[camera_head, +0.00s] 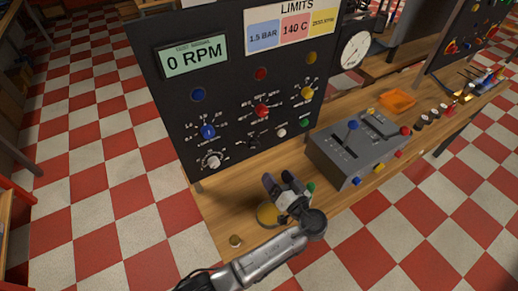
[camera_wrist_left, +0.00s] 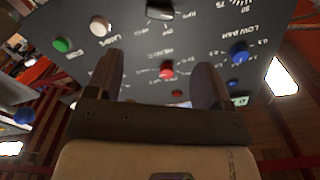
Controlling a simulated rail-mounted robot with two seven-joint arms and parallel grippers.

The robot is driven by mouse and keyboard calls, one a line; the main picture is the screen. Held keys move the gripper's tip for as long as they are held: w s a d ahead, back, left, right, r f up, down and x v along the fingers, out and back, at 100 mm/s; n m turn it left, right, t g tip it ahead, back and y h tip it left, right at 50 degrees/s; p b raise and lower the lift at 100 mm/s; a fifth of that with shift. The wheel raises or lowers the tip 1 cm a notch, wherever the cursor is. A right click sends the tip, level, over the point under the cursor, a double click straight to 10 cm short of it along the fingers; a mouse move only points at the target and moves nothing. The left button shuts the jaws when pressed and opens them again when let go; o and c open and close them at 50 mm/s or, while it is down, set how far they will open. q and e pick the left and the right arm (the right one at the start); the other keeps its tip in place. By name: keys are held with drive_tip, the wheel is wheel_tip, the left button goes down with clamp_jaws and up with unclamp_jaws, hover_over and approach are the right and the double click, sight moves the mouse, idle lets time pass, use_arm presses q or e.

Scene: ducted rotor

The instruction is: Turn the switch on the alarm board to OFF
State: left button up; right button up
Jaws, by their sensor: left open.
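The black alarm board (camera_head: 228,112) stands upright on the wooden bench, with a green display reading 0 RPM and blue, red and yellow knobs. A dark knob (camera_head: 254,143) sits low on it; I cannot tell its setting. In the left wrist view the board appears upside down, with a dark knob (camera_wrist_left: 160,10), a red knob (camera_wrist_left: 167,70) and a blue knob (camera_wrist_left: 238,50). My left gripper (camera_head: 279,180) is open and empty, in front of the board's lower edge and apart from it. Its two fingers also show in the left wrist view (camera_wrist_left: 157,75), pointing towards the board.
A grey lever console (camera_head: 345,150) stands to the right of my left gripper. A yellow round thing (camera_head: 268,214) is partly hidden beside the gripper, and a small brass-coloured piece (camera_head: 235,241) stands near the bench edge. An orange tray (camera_head: 397,101) lies farther right.

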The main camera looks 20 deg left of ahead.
sight(255, 147)
use_arm(q)
drive_tip(key=x, duration=1.2)
drive_tip(key=shift+w+a, duration=0.25)
drive_tip(key=shift+w, duration=0.05)
drive_tip(key=c, duration=0.9)
